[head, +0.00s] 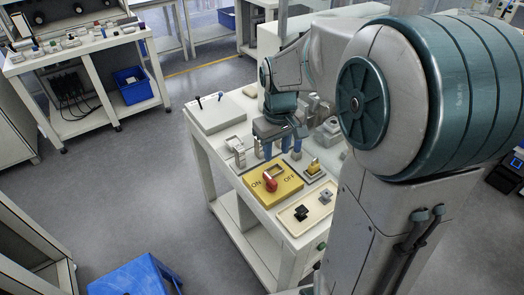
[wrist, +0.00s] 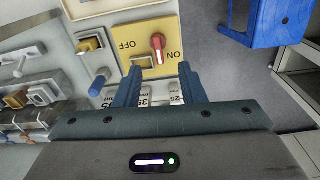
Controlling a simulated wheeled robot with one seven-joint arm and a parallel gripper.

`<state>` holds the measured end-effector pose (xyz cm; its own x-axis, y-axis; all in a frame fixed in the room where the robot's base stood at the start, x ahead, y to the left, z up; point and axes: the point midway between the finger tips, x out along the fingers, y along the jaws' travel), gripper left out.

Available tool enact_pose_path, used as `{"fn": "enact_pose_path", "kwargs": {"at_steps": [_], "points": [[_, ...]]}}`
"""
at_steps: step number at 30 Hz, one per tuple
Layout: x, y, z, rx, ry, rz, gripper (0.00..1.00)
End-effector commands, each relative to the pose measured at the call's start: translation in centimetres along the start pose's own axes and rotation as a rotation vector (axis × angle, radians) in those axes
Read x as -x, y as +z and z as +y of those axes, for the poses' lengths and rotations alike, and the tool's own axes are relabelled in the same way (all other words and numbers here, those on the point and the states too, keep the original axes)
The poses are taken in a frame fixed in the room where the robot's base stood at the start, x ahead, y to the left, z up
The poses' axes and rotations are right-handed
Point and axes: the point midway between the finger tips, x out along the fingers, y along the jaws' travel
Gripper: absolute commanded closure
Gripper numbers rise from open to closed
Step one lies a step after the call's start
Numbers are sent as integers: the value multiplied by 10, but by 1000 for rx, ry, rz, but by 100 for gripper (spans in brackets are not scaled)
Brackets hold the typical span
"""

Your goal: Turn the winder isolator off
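The winder isolator is a yellow plate (head: 288,190) marked ON at the left and OFF at the right, on the white bench. Its red knob (head: 270,184) stands nearer the ON mark. In the wrist view the yellow plate (wrist: 168,28) appears turned round, with OFF left, ON right and the red knob (wrist: 158,43) between them. My gripper (head: 282,156) is behind the plate in the head view, with blue fingers pointing down. In the wrist view my gripper (wrist: 160,72) is open and empty, apart from the knob, which shows just beyond the fingertips.
A beige tray (head: 311,211) with dark connectors lies in front of the plate. A small yellow-topped switch (head: 313,167) stands right of it. A white box (head: 217,114) with two small levers and metal parts (head: 238,148) sit farther back.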

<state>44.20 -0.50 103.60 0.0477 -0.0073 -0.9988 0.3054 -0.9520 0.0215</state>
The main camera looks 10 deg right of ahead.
Motion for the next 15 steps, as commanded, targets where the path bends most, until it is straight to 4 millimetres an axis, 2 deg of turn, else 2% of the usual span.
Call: {"fn": "enact_pose_path", "kwargs": {"at_steps": [3,6,11,15], "points": [[-10,-19,6,46,-14,-28,64],[-16,-28,9,69,-21,-40,64],[-25,-32,10,83,-25,-45,64],[-45,-30,8,83,-26,-48,64]]}}
